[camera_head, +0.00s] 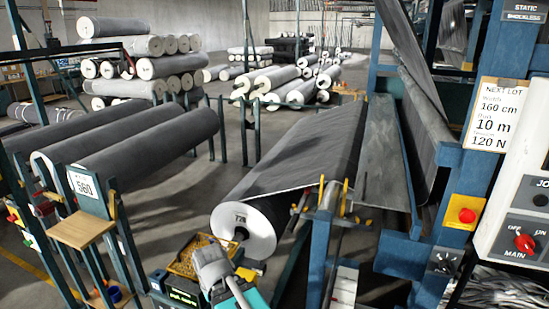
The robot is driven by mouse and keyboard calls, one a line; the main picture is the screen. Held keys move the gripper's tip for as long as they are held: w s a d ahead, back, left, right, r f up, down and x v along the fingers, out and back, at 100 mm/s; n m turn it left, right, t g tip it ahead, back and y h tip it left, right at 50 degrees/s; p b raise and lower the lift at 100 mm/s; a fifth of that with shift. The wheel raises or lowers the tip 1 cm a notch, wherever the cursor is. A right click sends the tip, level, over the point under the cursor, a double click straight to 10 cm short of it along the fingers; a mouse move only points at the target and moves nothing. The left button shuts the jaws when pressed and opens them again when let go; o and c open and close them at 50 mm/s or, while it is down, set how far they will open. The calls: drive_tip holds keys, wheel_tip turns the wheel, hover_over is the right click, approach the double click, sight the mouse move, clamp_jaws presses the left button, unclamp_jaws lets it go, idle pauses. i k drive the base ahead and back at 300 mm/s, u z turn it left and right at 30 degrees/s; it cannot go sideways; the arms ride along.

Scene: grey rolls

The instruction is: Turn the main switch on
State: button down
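The main switch (525,243) is a red rotary knob on a light grey control box (510,200) at the right edge. "OFF" is printed at its upper left, "ON" at its upper right and "MAIN" below it. The knob seems to lean toward the "OFF" side, but it is small and I cannot be sure. My gripper (208,248) is at the lower middle, grey on a teal and white arm link, well left of the switch and not touching it. Its fingertips are too unclear to tell whether they are open or shut.
A yellow box with a red button (466,214) is on the blue post left of the control box. A yellow tray (198,257) is beside my gripper.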

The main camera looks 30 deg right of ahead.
sight(524, 242)
drive_tip(key=z, duration=3.3)
